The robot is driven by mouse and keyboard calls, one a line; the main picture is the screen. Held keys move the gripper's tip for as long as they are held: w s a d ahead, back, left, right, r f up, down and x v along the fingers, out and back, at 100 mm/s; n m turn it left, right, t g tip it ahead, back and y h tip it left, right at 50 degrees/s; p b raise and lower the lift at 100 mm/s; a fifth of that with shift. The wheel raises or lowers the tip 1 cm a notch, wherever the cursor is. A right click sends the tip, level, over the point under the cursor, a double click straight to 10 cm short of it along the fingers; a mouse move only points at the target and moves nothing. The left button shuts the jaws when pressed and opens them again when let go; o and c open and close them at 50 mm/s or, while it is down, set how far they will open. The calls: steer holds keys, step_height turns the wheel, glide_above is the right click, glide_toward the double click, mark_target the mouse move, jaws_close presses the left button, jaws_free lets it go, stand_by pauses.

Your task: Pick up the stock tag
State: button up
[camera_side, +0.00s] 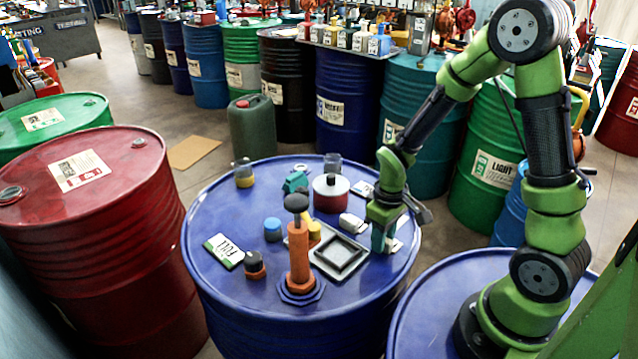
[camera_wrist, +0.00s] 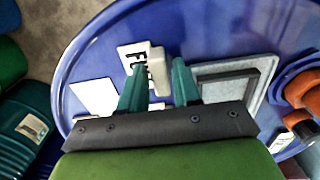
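My gripper (camera_side: 383,240) is low over the right side of the blue drum top, right of the tray. The wrist view shows its two teal fingers (camera_wrist: 158,68) apart, so it is open, with nothing clamped. A white tag-like piece (camera_wrist: 130,53) with black lettering lies at the fingertips; the left finger covers part of it, and most of the lettering cannot be read. In the side view a white piece (camera_side: 396,246) shows just beside the fingers. Another white tag with a green strip, marked FULL (camera_side: 224,251), lies flat at the drum's left, far from my gripper.
A grey square tray (camera_side: 340,255) lies beside the fingers. An orange post with a dark knob (camera_side: 298,240) stands in front. A red-and-white pot (camera_side: 331,193), small capped pieces and cards crowd the back. The drum's near right edge is bare.

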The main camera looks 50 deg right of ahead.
steer(key=shift+f, duration=0.15)
jaws_close()
